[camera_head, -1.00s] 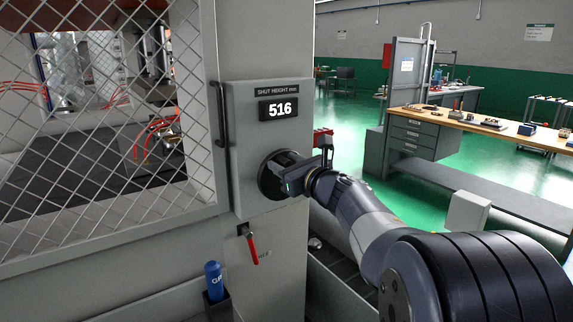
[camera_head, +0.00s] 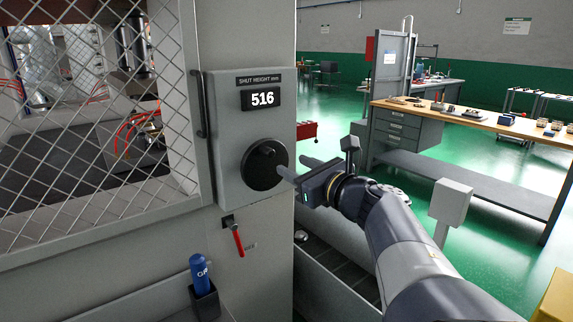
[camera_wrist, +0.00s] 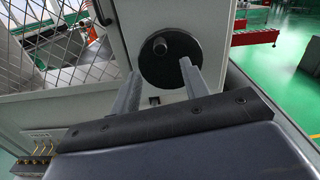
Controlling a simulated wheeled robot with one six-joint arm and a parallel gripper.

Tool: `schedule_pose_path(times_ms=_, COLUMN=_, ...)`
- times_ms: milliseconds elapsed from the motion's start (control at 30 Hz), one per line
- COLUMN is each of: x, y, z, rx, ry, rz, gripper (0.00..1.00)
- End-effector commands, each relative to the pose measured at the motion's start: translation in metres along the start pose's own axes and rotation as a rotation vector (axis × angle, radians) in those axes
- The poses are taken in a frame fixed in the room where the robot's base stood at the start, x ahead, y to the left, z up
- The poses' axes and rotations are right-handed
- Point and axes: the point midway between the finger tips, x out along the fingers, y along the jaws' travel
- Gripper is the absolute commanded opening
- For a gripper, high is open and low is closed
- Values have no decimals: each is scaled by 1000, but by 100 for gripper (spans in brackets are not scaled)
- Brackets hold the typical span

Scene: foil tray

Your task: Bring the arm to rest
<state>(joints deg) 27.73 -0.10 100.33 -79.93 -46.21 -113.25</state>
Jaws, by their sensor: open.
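My gripper (camera_head: 298,168) is open and empty, just right of the black round knob (camera_head: 262,166) on the grey control box. In the wrist view both fingers (camera_wrist: 161,70) point at the knob (camera_wrist: 182,72), with a gap between them and nothing held. In the head view the fingers stand clear of the knob's face, one fingertip overlapping its right edge in the picture. The display (camera_head: 261,98) above the knob reads 516.
A mesh guard (camera_head: 85,110) with a black handle stands left. A red lever (camera_head: 238,240) and a blue tube in a holder (camera_head: 200,277) sit below the box. A grey post box (camera_head: 450,201) and workbench (camera_head: 480,121) stand right.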

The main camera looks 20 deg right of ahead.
Motion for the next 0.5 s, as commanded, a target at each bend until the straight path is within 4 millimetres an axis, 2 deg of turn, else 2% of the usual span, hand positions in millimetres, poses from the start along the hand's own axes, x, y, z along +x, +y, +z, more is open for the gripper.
schedule_pose_path(times_ms=333, x=-3, y=0, z=0, rx=-1, ry=0, rz=1, gripper=43)
schedule_pose_path(times_ms=500, x=5, y=0, z=0, rx=0, ry=0, rz=2, gripper=43)
